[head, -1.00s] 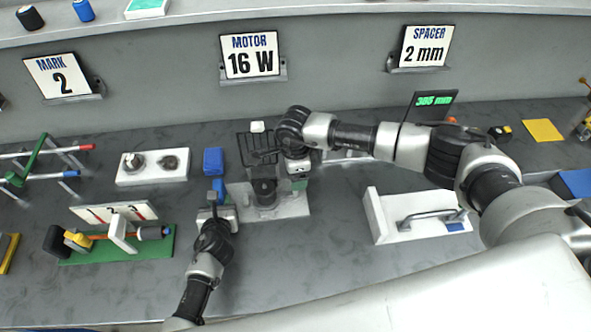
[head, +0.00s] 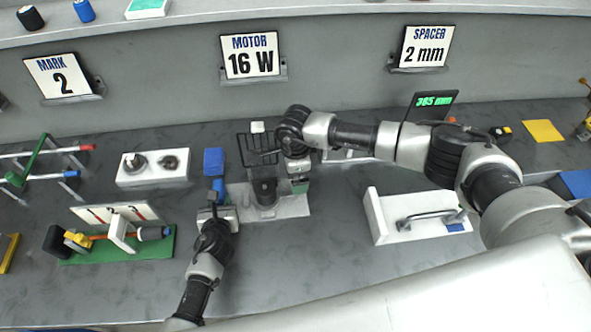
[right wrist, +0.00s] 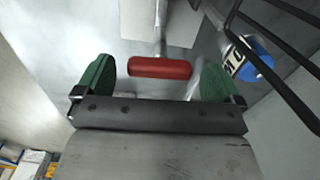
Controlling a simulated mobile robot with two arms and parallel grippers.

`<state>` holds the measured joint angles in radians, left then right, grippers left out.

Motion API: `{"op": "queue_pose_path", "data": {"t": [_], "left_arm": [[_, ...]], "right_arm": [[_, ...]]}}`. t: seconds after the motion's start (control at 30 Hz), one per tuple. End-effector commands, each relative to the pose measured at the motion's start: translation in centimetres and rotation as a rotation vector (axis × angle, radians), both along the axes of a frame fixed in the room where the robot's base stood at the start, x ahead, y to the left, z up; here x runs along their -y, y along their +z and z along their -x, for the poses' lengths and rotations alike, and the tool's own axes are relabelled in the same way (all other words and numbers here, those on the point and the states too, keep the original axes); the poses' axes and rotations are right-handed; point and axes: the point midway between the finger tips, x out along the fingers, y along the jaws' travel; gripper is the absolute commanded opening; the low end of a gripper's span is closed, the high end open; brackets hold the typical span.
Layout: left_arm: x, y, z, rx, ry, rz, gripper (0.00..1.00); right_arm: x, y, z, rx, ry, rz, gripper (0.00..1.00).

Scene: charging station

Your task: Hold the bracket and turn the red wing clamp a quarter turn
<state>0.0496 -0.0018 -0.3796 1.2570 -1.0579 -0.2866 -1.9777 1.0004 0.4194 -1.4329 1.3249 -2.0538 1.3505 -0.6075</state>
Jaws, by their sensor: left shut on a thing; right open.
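The red wing clamp (right wrist: 160,67) shows in the right wrist view as a red bar on a pale stem, lying crosswise between the two green fingers of my right gripper (right wrist: 155,80). The fingers are open, one beyond each end of the bar. In the head view my right gripper (head: 299,186) is over the right part of a pale base plate (head: 293,207) and hides the clamp. My left gripper (head: 217,204) is shut at the plate's left side, by a blue upright piece (head: 219,186). I take its hold to be the bracket; the grip itself is mostly hidden.
A black wire frame (head: 247,148) and dark cylinder (head: 264,190) stand close beside my right gripper. A blue labelled cylinder (right wrist: 250,58) is near its right finger. A white fixture with a handle (head: 385,225) stands right; a green-based rig (head: 120,248) stands left.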

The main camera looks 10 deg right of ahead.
Motion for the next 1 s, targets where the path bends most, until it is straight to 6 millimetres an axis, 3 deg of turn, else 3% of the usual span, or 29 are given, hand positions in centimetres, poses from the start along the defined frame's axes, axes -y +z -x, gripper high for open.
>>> {"op": "queue_pose_path", "data": {"t": [0.53, 0.7, 1.0], "left_arm": [[0.0, -0.1, 0.0, -0.002, 0.0, 0.0, 0.0], [0.0, -0.1, 0.0, -0.002, 0.0, 0.0, 0.0], [0.0, -0.1, 0.0, -0.002, 0.0, 0.0, 0.0]], "right_arm": [[0.0, 10.1, -0.1, 0.005, -0.001, -0.001, 0.98], [0.0, 11.5, -0.1, 0.002, -0.001, 0.0, 0.98], [0.0, 11.8, -0.1, 0.001, -0.001, 0.0, 0.98]]}}
